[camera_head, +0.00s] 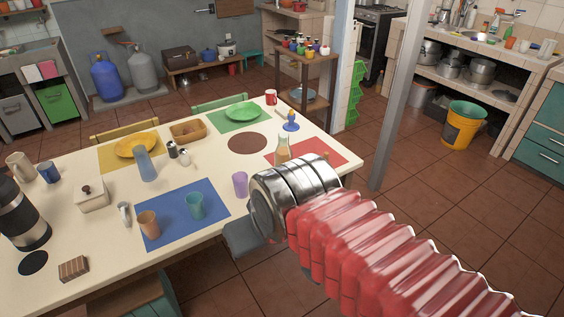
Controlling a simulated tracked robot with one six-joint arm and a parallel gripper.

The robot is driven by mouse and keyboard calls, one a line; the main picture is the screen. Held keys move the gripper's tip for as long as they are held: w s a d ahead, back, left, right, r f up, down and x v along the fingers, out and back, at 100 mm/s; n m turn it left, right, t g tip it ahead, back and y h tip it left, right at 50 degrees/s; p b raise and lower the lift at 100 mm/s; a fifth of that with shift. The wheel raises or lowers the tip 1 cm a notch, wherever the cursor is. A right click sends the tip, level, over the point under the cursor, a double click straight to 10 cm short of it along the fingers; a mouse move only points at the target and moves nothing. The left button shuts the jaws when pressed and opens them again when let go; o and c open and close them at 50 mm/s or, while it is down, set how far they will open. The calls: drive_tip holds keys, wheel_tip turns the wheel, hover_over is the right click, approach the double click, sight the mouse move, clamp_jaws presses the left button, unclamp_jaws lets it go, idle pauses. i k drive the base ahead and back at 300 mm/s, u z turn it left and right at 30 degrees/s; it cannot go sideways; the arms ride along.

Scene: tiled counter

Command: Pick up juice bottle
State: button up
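A clear bottle with a pale orange tint (283,150), likely the juice bottle, stands upright on the far right part of the table, by the red placemat. Its lower part is hidden behind my arm's metal wrist. A blue-grey bottle or tall tumbler (145,164) stands near the table's middle left. My gripper (243,238) shows only as a grey piece beyond the wrist, at the table's front edge, nearer the camera than the clear bottle. Its fingertips are not clear, so I cannot tell whether it is open. Nothing visible is held in it.
The cream table (95,265) carries a purple cup (240,184), a teal cup (195,205), an orange-brown cup (148,224), a white box (92,198) and shakers (178,152). A grey post (402,95) stands right of the table. Tiled floor (450,200) is clear at right.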

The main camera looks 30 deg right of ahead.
sight(283, 153)
drive_tip(key=z, duration=0.05)
drive_tip(key=i, duration=1)
drive_tip(key=u, duration=0.05)
